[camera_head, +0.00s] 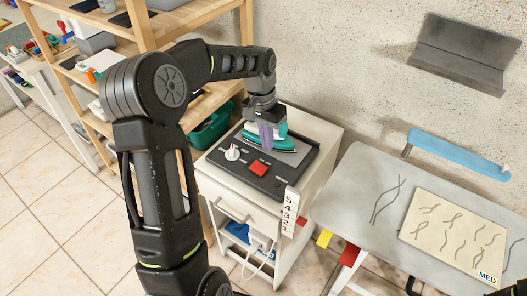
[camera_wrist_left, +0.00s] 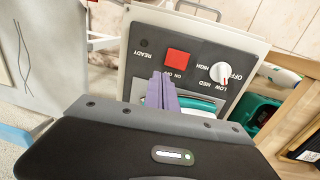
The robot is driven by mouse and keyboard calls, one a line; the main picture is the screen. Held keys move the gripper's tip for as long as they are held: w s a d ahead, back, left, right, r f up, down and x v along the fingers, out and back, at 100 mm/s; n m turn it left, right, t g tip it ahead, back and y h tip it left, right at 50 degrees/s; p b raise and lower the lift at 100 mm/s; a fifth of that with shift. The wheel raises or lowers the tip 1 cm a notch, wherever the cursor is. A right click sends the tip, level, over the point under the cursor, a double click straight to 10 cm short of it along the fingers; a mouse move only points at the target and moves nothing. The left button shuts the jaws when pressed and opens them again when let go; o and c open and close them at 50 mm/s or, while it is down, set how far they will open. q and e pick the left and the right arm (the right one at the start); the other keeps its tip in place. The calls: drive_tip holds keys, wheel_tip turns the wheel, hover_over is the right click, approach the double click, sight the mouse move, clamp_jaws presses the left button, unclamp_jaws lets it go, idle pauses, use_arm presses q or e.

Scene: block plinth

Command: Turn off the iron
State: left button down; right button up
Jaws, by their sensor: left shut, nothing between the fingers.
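A teal and white iron (camera_head: 283,145) rests on the dark control panel (camera_head: 285,184) atop a white cabinet; it also shows partly behind my fingers in the left wrist view (camera_wrist_left: 200,104). A red square ON/OFF button (camera_head: 258,168) is on the panel, and it shows in the left wrist view (camera_wrist_left: 177,57). Beside it is a white dial (camera_head: 232,154) marked OFF, LOW, MED and HIGH; its exact setting is unclear. My left gripper (camera_head: 266,143) is shut and empty, its purple fingers pointing down above the panel near the iron, beyond the button.
A wooden shelf (camera_head: 146,28) with items stands left of the cabinet, a green bin (camera_head: 211,127) beside it. An ironing board (camera_head: 345,200) with a beige MED cloth (camera_head: 440,222) stands at right. A white tag with numbers (camera_head: 290,212) hangs at the cabinet's front corner.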

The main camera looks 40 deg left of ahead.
use_arm(q)
drive_tip(key=r, duration=0.2)
drive_tip(key=d+r, duration=0.1)
drive_tip(key=r, duration=0.2)
drive_tip(key=shift+r+b, duration=0.1)
drive_tip(key=shift+b, duration=0.2)
